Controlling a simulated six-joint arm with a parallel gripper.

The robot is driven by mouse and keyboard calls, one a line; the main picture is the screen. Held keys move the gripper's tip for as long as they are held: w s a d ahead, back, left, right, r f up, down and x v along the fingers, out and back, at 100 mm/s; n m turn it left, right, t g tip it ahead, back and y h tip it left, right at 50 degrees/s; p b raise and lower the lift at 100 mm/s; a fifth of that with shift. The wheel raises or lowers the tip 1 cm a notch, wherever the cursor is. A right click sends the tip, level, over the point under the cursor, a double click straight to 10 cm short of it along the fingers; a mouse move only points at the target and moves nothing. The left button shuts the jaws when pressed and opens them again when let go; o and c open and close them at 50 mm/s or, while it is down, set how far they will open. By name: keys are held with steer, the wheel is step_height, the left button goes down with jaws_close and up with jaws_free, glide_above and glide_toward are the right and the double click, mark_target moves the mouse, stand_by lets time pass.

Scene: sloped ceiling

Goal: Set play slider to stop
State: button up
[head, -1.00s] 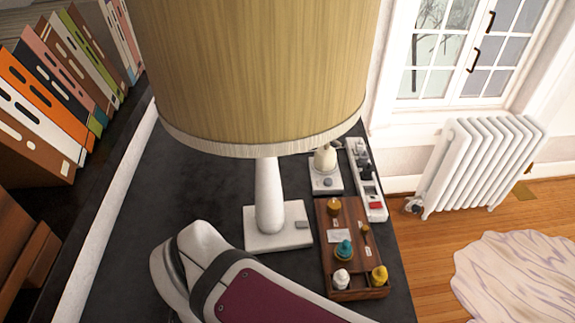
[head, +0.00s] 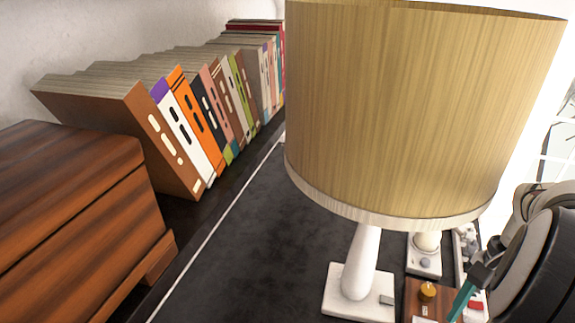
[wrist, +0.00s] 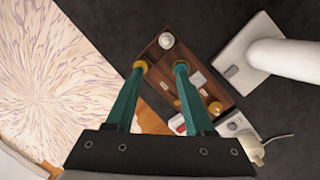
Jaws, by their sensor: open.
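A dark wooden control panel (wrist: 210,85) lies on the dark table; its corner also shows in the head view (head: 412,290). In the wrist view, it carries a white knob (wrist: 166,40), a yellow knob (wrist: 140,66), an amber knob (wrist: 215,108), small white labels and a small tan piece (wrist: 178,102) that looks like the slider. Which labels read play or stop is too small to tell. My gripper (wrist: 160,66) is open above the panel, its teal fingers apart with nothing between them. The right finger hides part of the panel. One finger shows in the head view (head: 465,298).
A lamp with a large tan shade (head: 400,110) and white base (head: 345,300) stands beside the panel. A white strip with a red switch (wrist: 178,122) lies along the panel. Leaning folders (head: 185,125) and a wooden box (head: 70,210) are at left.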

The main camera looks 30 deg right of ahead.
steer(key=w+d+n+h, duration=0.1)
steer(key=w+d+h, duration=0.15)
steer(key=d, duration=0.85)
steer(key=shift+t, duration=0.4)
step_height(320, 180, down, 16)
steer(key=shift+f, duration=0.1)
jaws_close()
